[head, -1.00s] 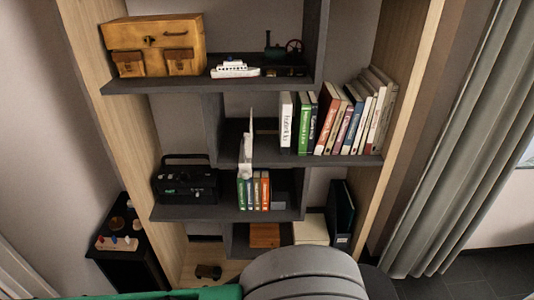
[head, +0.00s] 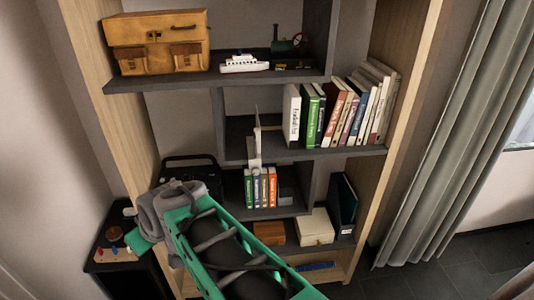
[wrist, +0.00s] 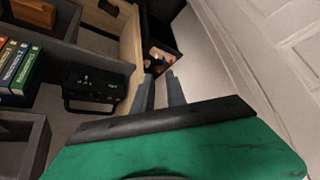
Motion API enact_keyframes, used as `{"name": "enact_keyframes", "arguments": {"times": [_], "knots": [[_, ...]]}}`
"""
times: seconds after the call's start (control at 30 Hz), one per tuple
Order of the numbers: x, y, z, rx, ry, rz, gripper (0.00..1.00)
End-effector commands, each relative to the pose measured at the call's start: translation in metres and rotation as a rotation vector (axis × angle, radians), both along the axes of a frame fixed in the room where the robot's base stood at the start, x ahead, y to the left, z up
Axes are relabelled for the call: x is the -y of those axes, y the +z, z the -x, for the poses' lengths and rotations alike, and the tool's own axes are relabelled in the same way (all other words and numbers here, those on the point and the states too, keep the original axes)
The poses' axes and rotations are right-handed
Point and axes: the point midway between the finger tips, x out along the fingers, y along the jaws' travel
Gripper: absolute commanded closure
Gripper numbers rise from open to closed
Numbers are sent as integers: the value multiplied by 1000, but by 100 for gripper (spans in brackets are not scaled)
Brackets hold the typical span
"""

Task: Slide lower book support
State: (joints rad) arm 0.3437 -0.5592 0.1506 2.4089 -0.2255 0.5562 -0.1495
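A row of several small books (head: 258,190) stands upright on the lower shelf; some also show at the left edge of the wrist view (wrist: 18,65). A dark grey block (head: 286,188) is at their right and looks like the lower book support. A pale upright piece (head: 255,150) stands at the left end of the middle shelf, above the small books. My gripper (wrist: 161,82) is open and empty in the wrist view, away from the books, with the radio between them. The head view does not show its fingers clearly; my arm covers the lower left.
A black radio (head: 186,168) stands left of the small books and shows in the wrist view (wrist: 95,85). A dark side table (head: 115,250) is at lower left. Larger books (head: 340,110) fill the middle shelf's right. Grey curtains (head: 445,130) hang right of the bookcase.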

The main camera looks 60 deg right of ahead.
Motion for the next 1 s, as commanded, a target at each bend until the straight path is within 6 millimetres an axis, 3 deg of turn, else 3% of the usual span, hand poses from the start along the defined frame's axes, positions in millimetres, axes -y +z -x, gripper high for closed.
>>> {"name": "enact_keyframes", "arguments": {"times": [0.03, 0.1, 0.17, 0.2, 0.3, 0.4, 0.5, 0.6, 1.0], "knots": [[37, -19, -15, 81, -51, -1, 83], [88, -20, -34, 227, -107, 13, 83], [138, -16, -41, 358, -169, 39, 83], [174, -12, -38, 446, -220, 64, 83], [257, 3, -13, 651, -357, 146, 83], [319, 19, 27, 805, -483, 236, 83], [353, 33, 60, 896, -564, 300, 83], [366, 41, 70, 931, -594, 327, 83], [406, 43, 17, 930, -592, 325, 83]]}}
